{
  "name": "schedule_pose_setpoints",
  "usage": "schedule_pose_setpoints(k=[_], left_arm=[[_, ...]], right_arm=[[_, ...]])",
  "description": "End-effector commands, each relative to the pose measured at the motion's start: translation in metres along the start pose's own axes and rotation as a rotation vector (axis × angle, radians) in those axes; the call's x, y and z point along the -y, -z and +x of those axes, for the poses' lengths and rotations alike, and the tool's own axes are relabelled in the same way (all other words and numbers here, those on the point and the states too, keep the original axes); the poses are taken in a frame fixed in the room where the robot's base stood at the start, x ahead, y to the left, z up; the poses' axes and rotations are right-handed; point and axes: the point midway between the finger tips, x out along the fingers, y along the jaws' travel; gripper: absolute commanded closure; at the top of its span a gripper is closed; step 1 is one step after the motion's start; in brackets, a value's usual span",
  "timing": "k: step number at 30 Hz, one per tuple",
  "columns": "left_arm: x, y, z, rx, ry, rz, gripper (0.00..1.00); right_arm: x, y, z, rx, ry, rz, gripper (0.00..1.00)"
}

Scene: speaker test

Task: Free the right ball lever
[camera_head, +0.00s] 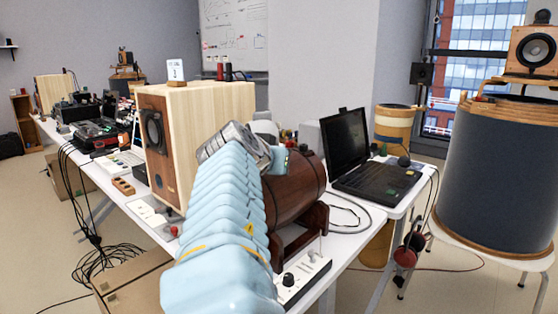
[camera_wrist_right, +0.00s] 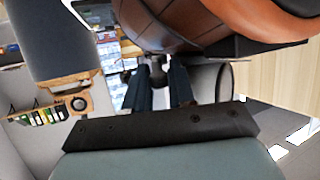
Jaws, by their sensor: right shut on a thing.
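My right arm, in a pale blue sleeve, rises from the bottom middle of the head view, and its gripper (camera_head: 279,158) is beside the brown barrel (camera_head: 297,189). The fingertips are hard to make out there. In the right wrist view the gripper (camera_wrist_right: 161,85) is shut on a small dark rounded piece (camera_wrist_right: 157,72), which looks like the ball lever. The barrel (camera_wrist_right: 185,25) is close by at the top of that view. A small lever (camera_head: 312,256) stands on a white box (camera_head: 304,279) near the front table edge. My left gripper is not in view.
A wooden speaker (camera_head: 168,145) stands left of my arm. An open laptop (camera_head: 378,175) is right of the barrel, with cables on the white table. A large dark drum (camera_head: 503,165) stands at the far right. A cardboard box (camera_head: 130,285) lies on the floor.

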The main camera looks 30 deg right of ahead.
Motion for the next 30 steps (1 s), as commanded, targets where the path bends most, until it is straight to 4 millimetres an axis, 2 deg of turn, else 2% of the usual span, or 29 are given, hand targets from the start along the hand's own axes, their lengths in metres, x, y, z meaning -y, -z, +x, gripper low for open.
schedule_pose_setpoints(k=[20, 21, 24, 30], left_arm=[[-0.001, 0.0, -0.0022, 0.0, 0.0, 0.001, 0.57], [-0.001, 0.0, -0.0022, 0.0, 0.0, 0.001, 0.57], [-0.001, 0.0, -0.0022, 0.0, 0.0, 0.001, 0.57], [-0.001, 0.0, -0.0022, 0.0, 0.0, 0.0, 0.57]], right_arm=[[0.003, 0.0007, -0.0008, -0.001, -0.05, 0.023, 1.0], [0.003, 0.0007, -0.0008, -0.001, -0.049, 0.023, 0.7], [0.0032, 0.0007, -0.0008, -0.001, -0.049, 0.023, 0.55], [0.0041, 0.0009, -0.001, -0.002, -0.046, 0.022, 0.55]])
